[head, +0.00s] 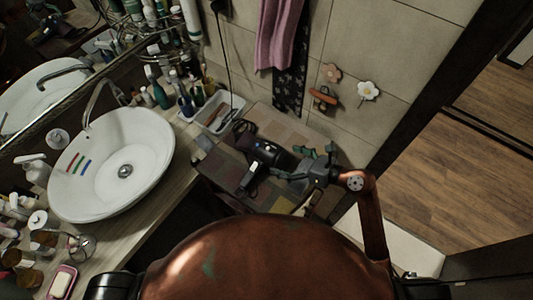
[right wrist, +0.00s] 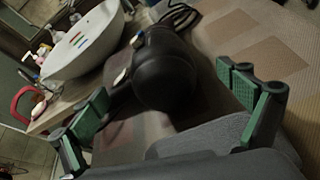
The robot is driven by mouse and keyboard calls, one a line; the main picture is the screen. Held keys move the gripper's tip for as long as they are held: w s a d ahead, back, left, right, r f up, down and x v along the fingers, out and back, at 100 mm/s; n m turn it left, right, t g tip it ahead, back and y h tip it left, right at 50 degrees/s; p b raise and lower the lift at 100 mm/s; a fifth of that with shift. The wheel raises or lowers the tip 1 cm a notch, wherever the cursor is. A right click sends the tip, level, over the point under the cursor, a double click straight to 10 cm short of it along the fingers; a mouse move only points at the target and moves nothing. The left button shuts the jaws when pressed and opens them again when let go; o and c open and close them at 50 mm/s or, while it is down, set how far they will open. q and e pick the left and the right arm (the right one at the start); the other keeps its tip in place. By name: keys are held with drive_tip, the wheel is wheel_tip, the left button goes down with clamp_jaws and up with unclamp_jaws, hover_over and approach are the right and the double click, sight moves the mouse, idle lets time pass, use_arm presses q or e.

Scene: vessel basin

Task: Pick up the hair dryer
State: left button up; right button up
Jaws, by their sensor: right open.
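The black hair dryer (head: 268,153) lies on the patterned mat on the counter, right of the basin. In the right wrist view its rounded black body (right wrist: 165,68) shows close up, with the handle reaching to the lower left. My right gripper (head: 302,168) is at the dryer's right end in the head view. It is open, and its green-padded fingers (right wrist: 168,97) stand wide apart, with the dryer ahead of and between them. I see no grip on it. My left gripper is out of view.
A white basin (head: 120,166) and a white tray (head: 220,112) with small items stand left of and behind the dryer. Bottles crowd the back wall. The patterned mat (right wrist: 265,42) is clear to the right of the dryer. A dark cable (right wrist: 178,14) lies behind it.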

sight(271, 156)
drive_tip(key=x, duration=0.5)
drive_tip(key=shift+w+a+p, duration=0.1)
drive_tip(key=shift+a+p, duration=0.3)
drive_tip(key=shift+a, duration=0.1)
drive_tip(key=shift+d, duration=0.1)
drive_tip(key=shift+c, duration=0.2)
